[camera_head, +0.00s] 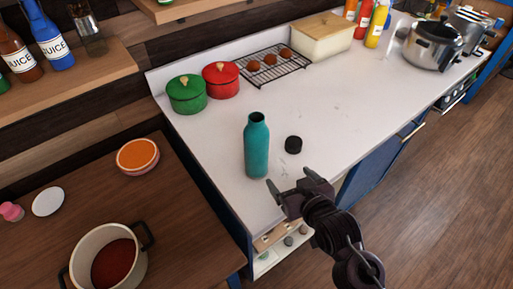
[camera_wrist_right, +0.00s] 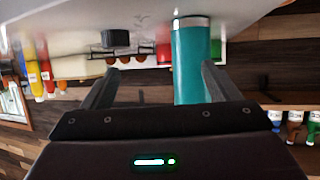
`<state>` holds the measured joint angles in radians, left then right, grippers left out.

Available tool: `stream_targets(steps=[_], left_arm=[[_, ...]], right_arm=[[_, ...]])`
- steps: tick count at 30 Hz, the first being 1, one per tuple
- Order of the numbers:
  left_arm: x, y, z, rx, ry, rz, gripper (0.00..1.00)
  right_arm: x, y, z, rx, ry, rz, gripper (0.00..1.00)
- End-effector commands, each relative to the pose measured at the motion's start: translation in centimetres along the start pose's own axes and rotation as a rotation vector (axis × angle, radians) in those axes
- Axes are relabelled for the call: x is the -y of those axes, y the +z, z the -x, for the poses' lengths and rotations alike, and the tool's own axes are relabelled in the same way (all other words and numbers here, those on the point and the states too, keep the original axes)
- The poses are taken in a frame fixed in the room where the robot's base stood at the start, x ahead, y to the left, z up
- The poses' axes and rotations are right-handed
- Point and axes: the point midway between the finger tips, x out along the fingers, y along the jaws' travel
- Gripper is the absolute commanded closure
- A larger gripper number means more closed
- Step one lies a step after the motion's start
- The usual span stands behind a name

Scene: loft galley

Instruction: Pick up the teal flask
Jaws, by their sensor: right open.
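The teal flask (camera_head: 257,150) stands upright and uncapped near the front edge of the white counter. A black cap (camera_head: 293,144) lies on the counter just right of it. My right gripper (camera_head: 290,180) is open and empty at the counter's front edge, right of and nearer than the flask, apart from it. In the right wrist view, upside down, the flask (camera_wrist_right: 191,62) appears beyond the open jaws (camera_wrist_right: 157,78), toward the right finger. The cap (camera_wrist_right: 116,38) shows there near the left finger. My left gripper is not in view.
Green (camera_head: 187,93) and red (camera_head: 221,79) lidded pots stand behind the flask. A wire rack (camera_head: 272,66) with brown round items lies farther back. A wooden table (camera_head: 120,215) with a large pot (camera_head: 88,245) is at left. Counter right of the cap is clear.

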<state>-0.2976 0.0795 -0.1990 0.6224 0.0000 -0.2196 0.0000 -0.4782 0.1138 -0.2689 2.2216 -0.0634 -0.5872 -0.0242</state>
Motion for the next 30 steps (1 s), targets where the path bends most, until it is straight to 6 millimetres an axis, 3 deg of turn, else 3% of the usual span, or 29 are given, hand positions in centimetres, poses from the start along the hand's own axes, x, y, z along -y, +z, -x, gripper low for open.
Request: stream_targets(steps=[6,10,14,30], left_arm=[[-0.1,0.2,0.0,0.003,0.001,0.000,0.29],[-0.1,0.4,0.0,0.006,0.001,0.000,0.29],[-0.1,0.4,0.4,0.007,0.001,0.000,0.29],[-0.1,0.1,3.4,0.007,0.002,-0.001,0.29]], right_arm=[[2.9,-3.7,-1.3,-0.290,-0.062,0.013,0.17],[3.9,-5.0,-1.2,-0.393,-0.085,0.013,0.17],[4.2,-5.9,-1.8,-0.429,-0.090,0.012,0.17],[4.8,-8.6,-7.7,-0.427,-0.089,0.012,0.17]])
